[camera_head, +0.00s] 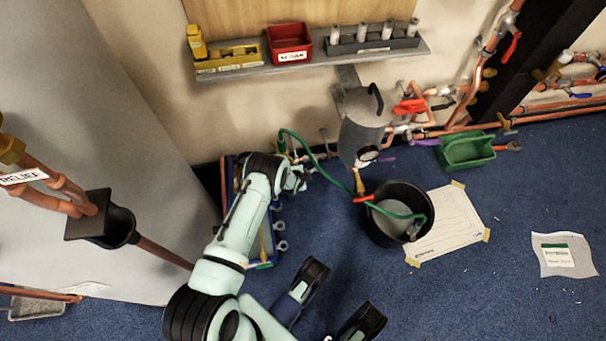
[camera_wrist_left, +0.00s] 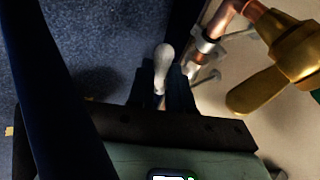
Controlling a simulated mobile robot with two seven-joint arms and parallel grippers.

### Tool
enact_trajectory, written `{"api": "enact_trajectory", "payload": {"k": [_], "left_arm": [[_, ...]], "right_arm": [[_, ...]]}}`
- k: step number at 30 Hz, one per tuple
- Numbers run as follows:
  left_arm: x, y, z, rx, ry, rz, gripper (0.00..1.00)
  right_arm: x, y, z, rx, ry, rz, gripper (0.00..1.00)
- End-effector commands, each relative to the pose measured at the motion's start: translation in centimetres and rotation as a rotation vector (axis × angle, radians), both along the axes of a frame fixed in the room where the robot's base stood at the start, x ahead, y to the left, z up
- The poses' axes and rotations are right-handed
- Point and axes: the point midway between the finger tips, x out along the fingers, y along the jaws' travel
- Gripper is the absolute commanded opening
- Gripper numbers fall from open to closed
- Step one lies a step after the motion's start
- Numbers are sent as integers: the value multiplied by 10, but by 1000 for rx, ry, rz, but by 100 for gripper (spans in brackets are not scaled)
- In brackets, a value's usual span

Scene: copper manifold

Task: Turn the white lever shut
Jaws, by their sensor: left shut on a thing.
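The white lever (camera_wrist_left: 163,62) is in the middle of the left wrist view, its rounded pale end toward the top and its lower end between dark fingers. My left gripper (camera_wrist_left: 162,88) is shut on it. In the head view my left arm reaches up from the bottom, and its far end (camera_head: 296,180) is left of the grey tank (camera_head: 362,128). I cannot make out the white lever there. The lever's pivot is hidden in the wrist view. My right gripper (camera_head: 336,298) is at the bottom of the head view, open and empty, its fingers apart.
A brass valve with a yellow handle (camera_wrist_left: 258,92) and a copper pipe (camera_wrist_left: 222,18) are close right of the lever. A black bucket (camera_head: 379,233) stands below the tank with a green hose (camera_head: 318,165) running into it.

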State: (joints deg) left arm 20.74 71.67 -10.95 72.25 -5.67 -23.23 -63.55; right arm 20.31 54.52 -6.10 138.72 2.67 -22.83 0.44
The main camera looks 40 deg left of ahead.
Motion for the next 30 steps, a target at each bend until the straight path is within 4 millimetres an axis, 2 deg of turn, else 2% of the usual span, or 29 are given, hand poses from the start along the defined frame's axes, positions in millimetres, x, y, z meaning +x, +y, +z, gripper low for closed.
{"api": "enact_trajectory", "payload": {"k": [21, 30], "left_arm": [[15, -13, 26, 284, 347, -5, 0], [19, -15, 31, 353, 438, -1, 0]], "right_arm": [[0, 0, 0, 0, 1, 0, 43], [0, 0, 0, 0, 1, 0, 43]]}}
